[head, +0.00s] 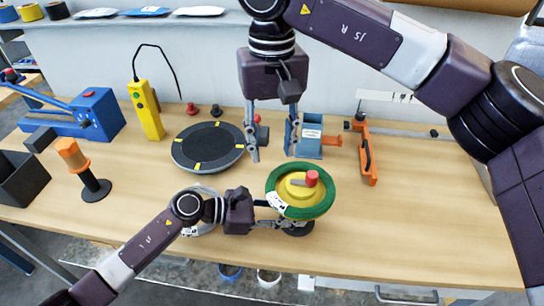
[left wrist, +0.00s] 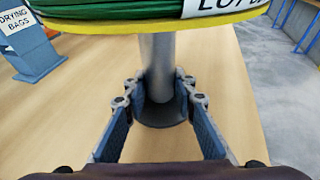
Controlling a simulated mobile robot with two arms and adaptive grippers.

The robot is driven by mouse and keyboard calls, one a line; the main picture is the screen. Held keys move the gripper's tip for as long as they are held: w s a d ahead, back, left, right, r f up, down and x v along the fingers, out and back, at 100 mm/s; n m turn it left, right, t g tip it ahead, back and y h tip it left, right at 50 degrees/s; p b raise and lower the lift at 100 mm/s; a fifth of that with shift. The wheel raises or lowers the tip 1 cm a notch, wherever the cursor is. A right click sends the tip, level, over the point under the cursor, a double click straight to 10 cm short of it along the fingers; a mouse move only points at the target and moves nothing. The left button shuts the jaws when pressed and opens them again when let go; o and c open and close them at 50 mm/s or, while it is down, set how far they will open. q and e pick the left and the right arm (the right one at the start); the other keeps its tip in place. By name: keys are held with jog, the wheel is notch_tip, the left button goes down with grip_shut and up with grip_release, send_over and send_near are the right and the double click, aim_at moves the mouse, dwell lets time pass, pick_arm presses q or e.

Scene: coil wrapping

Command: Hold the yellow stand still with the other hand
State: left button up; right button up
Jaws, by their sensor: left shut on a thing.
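The yellow stand (head: 294,188) is upright near the table's front, with a red knob on top and a dark round base. A green coil (head: 327,200) with a white label lies around its hub. In the left wrist view the stand shows its yellow rim, grey post (left wrist: 158,65) and base. My left gripper (left wrist: 159,101) is shut on the post, below the rim; in the head view it reaches in from the left, its fingertips partly hidden under the coil. My right gripper (head: 271,153) points down with fingers apart and empty, above the table behind the stand.
A dark turntable (head: 207,146) with yellow marks lies left of my right gripper. A blue drying bags box (head: 308,143) and an orange tool (head: 367,155) stand behind the coil. A yellow device (head: 146,110) and an orange-topped holder (head: 75,157) stand left. The table's right is clear.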

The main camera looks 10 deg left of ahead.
dwell(0.4)
pick_arm(q)
jog(key=o, duration=0.9)
jog(key=shift+o, duration=0.2)
jog(key=shift+a, duration=0.1)
jog(key=v, duration=1.2)
jog(key=shift+s, duration=0.1)
jog(key=shift+s, duration=0.1)
